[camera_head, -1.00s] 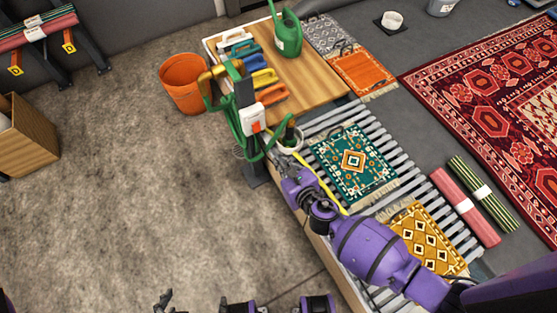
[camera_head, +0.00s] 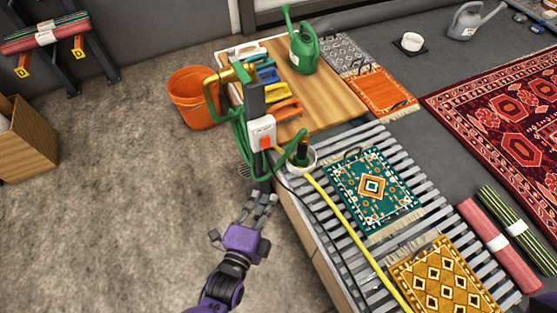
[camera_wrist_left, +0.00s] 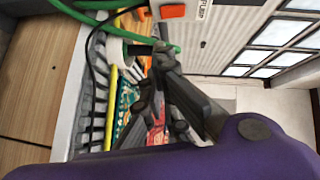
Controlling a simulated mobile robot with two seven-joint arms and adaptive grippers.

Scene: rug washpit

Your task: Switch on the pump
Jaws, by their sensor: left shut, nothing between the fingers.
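The pump switch box (camera_head: 262,132) is white with an orange-red rocker (camera_head: 267,143). It is mounted on a dark post (camera_head: 256,100) beside the wash table. The rocker's position is too small to read. In the left wrist view an orange part (camera_wrist_left: 173,11) shows at the top edge, beside a label that seems to read PUMP. My left gripper (camera_head: 265,202) is shut and empty, below the switch box and apart from it. Its dark fingers (camera_wrist_left: 165,72) show in the wrist view. My right gripper is out of view.
A green hose (camera_head: 240,130) loops around the post. An orange bucket (camera_head: 194,100) stands left of the post.

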